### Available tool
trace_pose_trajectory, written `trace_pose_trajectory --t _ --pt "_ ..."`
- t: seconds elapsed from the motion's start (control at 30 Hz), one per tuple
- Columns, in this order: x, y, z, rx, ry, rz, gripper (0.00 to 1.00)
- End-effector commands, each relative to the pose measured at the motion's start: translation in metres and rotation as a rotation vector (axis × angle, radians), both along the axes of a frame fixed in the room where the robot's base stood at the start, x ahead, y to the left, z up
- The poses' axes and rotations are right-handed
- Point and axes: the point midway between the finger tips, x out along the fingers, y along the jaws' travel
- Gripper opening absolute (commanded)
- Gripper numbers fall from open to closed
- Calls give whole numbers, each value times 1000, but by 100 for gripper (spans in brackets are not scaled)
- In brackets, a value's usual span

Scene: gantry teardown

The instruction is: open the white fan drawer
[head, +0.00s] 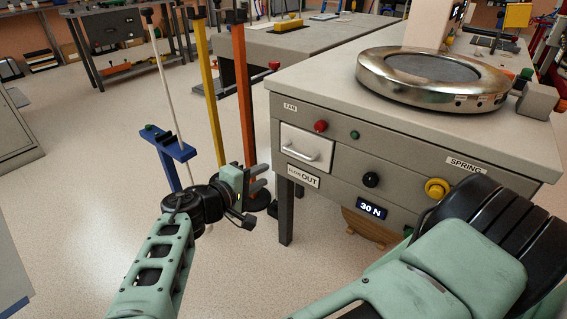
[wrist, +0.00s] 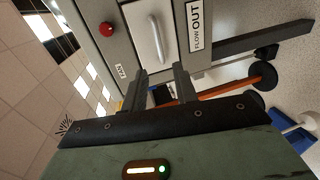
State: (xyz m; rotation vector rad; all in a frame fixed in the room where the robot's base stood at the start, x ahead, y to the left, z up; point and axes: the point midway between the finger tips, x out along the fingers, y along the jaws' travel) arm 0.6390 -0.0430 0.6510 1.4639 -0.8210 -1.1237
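The white fan drawer (head: 300,141) is in the left part of the grey cabinet's front, under the FAN label (head: 290,106). Its front looks flush with the panel, so it appears shut. Its bar handle (head: 303,154) runs across the front; in the wrist view the handle (wrist: 156,40) lies ahead, beyond the fingers. My gripper (head: 264,179) is left of and below the drawer, in front of the cabinet. In the wrist view my gripper (wrist: 161,82) has its fingers apart with nothing between them. It is not touching the handle.
A red button (head: 321,126), black knob (head: 371,180) and yellow button (head: 437,188) share the cabinet front (head: 345,190). A FLOW OUT label (head: 303,176) sits below the drawer. Orange (head: 243,110) and yellow (head: 207,80) posts and a blue stand (head: 170,149) are behind my gripper.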

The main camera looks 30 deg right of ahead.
Motion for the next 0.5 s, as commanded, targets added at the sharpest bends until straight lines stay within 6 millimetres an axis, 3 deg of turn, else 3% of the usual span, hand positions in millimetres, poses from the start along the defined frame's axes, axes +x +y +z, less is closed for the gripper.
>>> trace_pose_trajectory --t 0.17,0.5 --pt "6 -3 1 -17 -19 14 29" --pt "26 -62 -13 -15 -15 9 29"
